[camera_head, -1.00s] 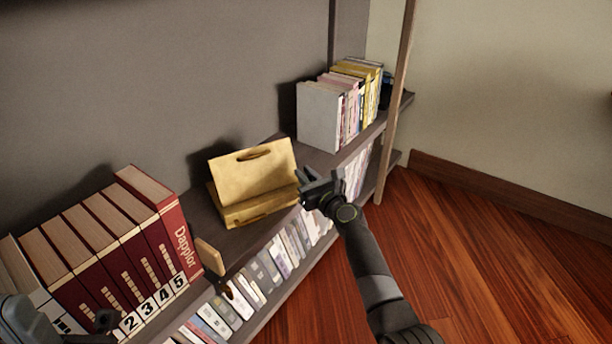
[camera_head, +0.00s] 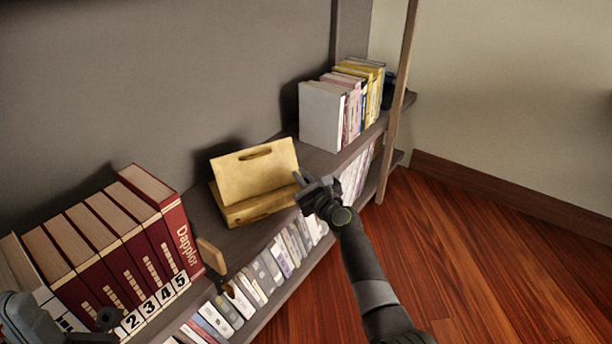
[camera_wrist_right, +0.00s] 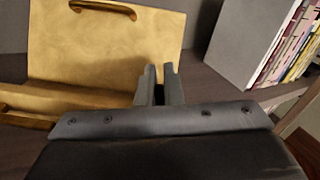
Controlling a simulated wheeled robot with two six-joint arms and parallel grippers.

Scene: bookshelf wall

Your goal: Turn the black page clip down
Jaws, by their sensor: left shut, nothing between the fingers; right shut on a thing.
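A yellow wooden book stand (camera_head: 255,172) sits on the shelf, its slotted back plate leaning up. In the right wrist view the plate (camera_wrist_right: 105,50) fills the upper left. My right gripper (camera_head: 302,182) is at the stand's right end, its fingers pointing toward it. It is shut, and what it holds appears to be the black page clip, nearly all hidden between the dark fingers (camera_wrist_right: 160,82); I cannot make out its outline or angle. My left gripper (camera_head: 107,320) is at the bottom left, in front of the red volumes, shut and empty.
Several thick red volumes (camera_head: 110,240) stand left of the stand, with a small wooden block (camera_head: 211,256) beside them. A row of books (camera_head: 345,105) stands at the far right of the shelf (camera_head: 228,243). The lower shelf holds many slim cases (camera_head: 265,270). A wooden post (camera_head: 402,90) rises at right.

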